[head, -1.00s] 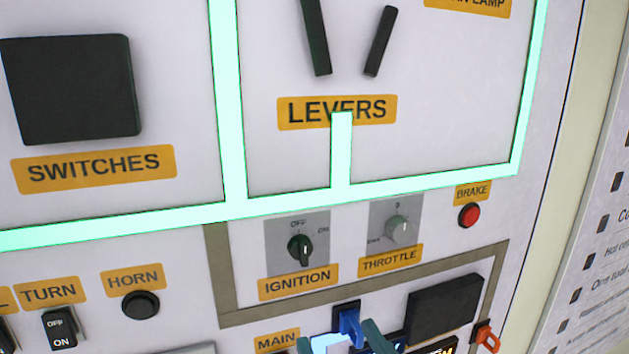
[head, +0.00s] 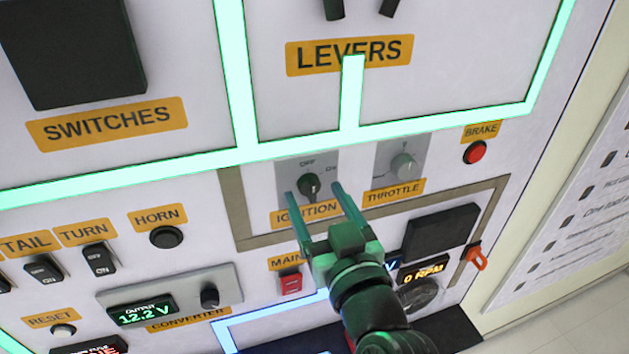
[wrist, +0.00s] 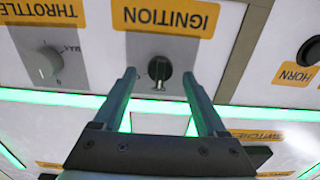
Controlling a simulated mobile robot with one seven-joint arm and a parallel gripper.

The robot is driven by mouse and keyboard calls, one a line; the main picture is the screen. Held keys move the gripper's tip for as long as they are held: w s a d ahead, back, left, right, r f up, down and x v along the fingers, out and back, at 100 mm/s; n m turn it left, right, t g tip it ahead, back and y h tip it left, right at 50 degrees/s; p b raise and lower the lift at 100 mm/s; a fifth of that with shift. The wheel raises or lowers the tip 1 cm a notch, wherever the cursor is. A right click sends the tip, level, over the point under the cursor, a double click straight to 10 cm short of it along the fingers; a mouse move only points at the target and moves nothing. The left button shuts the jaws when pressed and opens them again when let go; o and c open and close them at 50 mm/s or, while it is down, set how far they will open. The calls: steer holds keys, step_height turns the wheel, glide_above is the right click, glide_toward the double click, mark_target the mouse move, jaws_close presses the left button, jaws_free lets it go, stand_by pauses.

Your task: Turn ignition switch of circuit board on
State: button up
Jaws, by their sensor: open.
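The ignition switch (head: 310,187) is a round black knob on a grey plate, with OFF printed above it and ON to its upper right. Its pale pointer mark seems to face OFF. The yellow IGNITION label (head: 300,214) is below it, partly covered by my fingers. My gripper (head: 314,191) is open and empty, its fingers appearing on either side of the knob. In the wrist view, which is upside down, the knob (wrist: 159,70) sits between the fingertips (wrist: 158,75) with gaps on both sides. I cannot tell whether the tips reach the knob's depth.
The throttle knob (head: 404,165) is close on the right, and the red brake button (head: 475,153) is farther right. The red main switch (head: 290,283) is below, near my wrist. The horn button (head: 166,237) is at the left. A glowing strip (head: 300,147) runs above the ignition plate.

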steer(key=shift+x, duration=0.8)
steer(key=shift+c, duration=0.2)
jaws_close()
